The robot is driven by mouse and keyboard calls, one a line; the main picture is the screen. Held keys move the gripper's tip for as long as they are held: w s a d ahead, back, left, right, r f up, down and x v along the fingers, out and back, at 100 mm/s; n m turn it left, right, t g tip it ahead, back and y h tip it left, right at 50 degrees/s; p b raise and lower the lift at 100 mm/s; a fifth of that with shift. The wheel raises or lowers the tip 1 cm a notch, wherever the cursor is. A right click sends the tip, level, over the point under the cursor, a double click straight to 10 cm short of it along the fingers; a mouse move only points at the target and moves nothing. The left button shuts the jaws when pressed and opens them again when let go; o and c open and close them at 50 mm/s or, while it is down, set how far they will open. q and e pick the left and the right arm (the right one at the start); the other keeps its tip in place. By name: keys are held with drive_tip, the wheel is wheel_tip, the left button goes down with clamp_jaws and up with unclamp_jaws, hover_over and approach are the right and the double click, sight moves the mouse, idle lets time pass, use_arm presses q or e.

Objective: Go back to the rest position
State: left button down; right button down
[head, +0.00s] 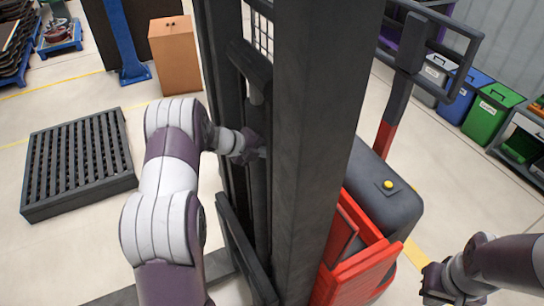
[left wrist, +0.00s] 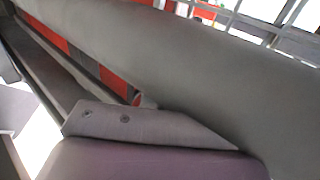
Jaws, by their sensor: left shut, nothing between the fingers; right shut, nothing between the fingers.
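My left arm reaches in at the left in the head view, and its wrist ends at the dark mast of a forklift (head: 308,120). My left gripper (head: 256,146) is at the mast's near side, shut and empty, partly lost against the dark metal. In the left wrist view a large grey bar of the forklift (left wrist: 200,60) crosses close in front; I cannot tell whether the gripper touches it. My right gripper (head: 432,284) is low at the right in the head view, beside the red forklift body (head: 362,262), shut and empty.
A black slatted pallet (head: 80,160) lies on the floor at the left. A brown cabinet (head: 175,56) stands behind by a blue post (head: 124,40). Blue (head: 467,92) and green bins (head: 492,112) line the right wall. Floor between pallet and cabinet is clear.

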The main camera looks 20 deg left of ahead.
use_arm(q)
drive_tip(key=b+v, duration=0.1)
drive_tip(key=v, duration=0.5)
drive_tip(key=a+f+n+t+y, duration=0.1)
drive_tip(key=a+f+n+y, duration=0.1)
drive_tip(key=a+n+y, duration=0.75)
drive_tip(key=s+d+f+n+g, duration=0.1)
drive_tip(key=s+d+n+g, duration=0.1)
drive_tip(key=s+d+n, duration=0.5)
drive_tip(key=s+d+r+n+g+h, duration=0.2)
drive_tip(key=s+d+n+g, duration=0.3)
drive_tip(key=s+d+n, duration=0.4)
drive_tip(key=s+d+r, duration=0.1)
drive_tip(key=s+d, duration=0.5)
drive_tip(key=s, duration=0.3)
drive_tip(key=shift+s+d+r+g, duration=0.25)
drive_tip(key=shift+d+g, duration=0.05)
drive_tip(key=shift+d, duration=0.05)
drive_tip(key=shift+d+n+h, duration=0.1)
drive_tip(key=shift+n+h, duration=0.15)
